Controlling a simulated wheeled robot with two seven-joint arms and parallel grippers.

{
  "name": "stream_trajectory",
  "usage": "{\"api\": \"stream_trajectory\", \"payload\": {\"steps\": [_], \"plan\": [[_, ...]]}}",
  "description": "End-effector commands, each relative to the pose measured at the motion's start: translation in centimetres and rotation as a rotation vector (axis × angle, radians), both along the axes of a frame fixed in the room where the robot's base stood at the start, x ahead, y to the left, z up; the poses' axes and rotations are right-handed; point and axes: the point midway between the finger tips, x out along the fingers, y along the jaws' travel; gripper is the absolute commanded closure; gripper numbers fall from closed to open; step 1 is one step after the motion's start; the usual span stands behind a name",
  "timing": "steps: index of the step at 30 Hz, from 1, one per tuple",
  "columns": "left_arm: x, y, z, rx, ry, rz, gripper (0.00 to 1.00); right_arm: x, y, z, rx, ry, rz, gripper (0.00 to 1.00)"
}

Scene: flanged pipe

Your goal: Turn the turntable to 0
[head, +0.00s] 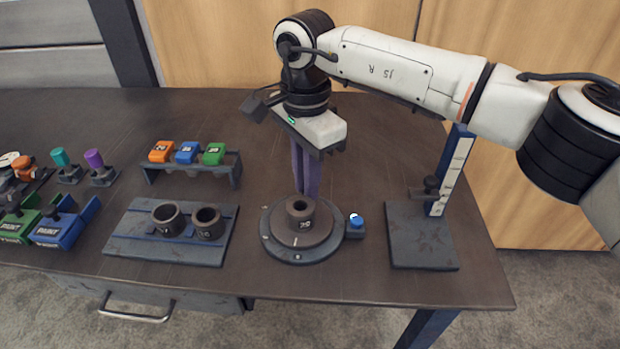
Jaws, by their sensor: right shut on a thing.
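The turntable (272,247) is a dark round disc near the table's front edge, with pale marks on its rim. A grey flanged pipe (300,212) stands upright on it, with its open bore up and a pale number on its front. A small block with a blue knob (356,220) sits against the turntable's right side. My right gripper (308,190) points down behind the pipe, its purple fingers close together at the turntable's far side. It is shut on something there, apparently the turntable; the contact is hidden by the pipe. My left gripper is not in view.
Left of the turntable lies a plate (128,247) with two dark rings. Behind it stands a rack (192,168) with orange, blue and green blocks. Stamps and paint boxes (58,230) fill the far left. A height gauge (425,240) stands to the right.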

Motion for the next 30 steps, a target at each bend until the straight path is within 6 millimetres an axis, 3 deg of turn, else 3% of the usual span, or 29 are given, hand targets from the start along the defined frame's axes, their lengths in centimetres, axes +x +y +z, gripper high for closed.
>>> {"api": "stream_trajectory", "payload": {"steps": [12,29,30], "plan": [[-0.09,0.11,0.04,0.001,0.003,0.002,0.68,0.04,0.54,0.07,0.002,-0.001,0.106,1.0],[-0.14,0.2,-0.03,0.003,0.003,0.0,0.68,0.04,0.65,0.07,0.003,-0.002,0.124,1.0],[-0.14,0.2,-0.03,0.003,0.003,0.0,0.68,0.04,0.66,0.07,0.003,-0.002,0.124,0.85]]}}
